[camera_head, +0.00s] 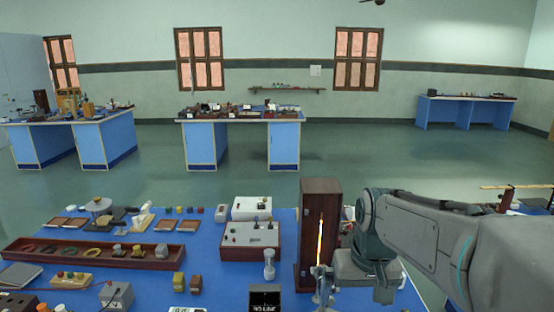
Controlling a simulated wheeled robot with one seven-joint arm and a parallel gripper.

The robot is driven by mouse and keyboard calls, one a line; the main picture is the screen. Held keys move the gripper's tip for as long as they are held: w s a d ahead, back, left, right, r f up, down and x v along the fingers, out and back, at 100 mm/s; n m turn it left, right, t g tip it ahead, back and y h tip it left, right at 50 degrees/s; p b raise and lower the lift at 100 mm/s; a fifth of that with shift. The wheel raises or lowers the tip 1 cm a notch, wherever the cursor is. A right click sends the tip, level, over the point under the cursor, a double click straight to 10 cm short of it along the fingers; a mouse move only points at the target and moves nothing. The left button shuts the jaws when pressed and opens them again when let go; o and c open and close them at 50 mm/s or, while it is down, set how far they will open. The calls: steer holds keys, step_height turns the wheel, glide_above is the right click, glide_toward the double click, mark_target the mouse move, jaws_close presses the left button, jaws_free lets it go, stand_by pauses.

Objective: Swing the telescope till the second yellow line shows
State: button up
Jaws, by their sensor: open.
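A tall dark wooden lamp box (310,208) stands on the near blue bench, with a glowing yellow-orange slit (321,240) in its front. A small black display (265,297) with white text sits at the bench's front; the text is too small to read surely. I cannot make out the telescope; my arm may hide it. My arm reaches in from the right. My gripper (352,288) is just right of the lamp box's lower front, partly hidden by its own body. It is open, and I see nothing held in it.
The near bench (215,285) holds a grey instrument box (250,241), a small grey post (269,264), a long wooden tray (90,252) and many small parts at left. Other blue benches (285,147) stand farther back. Open floor (345,155) lies between.

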steer(key=s+f+t+b, duration=0.1)
steer(key=s+f, duration=0.3)
steer(key=s, duration=0.5)
steer(key=shift+s+t+b, duration=0.25)
steer(key=shift+t+b, duration=0.15)
steer(key=shift+b, duration=0.05)
steer(key=shift+s+a+f, duration=0.1)
steer(key=shift+s+f, duration=0.1)
steer(key=shift+s, duration=0.1)
steer(key=shift+c, duration=1.2)
steer(key=shift+s+f, duration=0.1)
steer(key=c, duration=1.2)
steer(key=shift+o, duration=0.2)
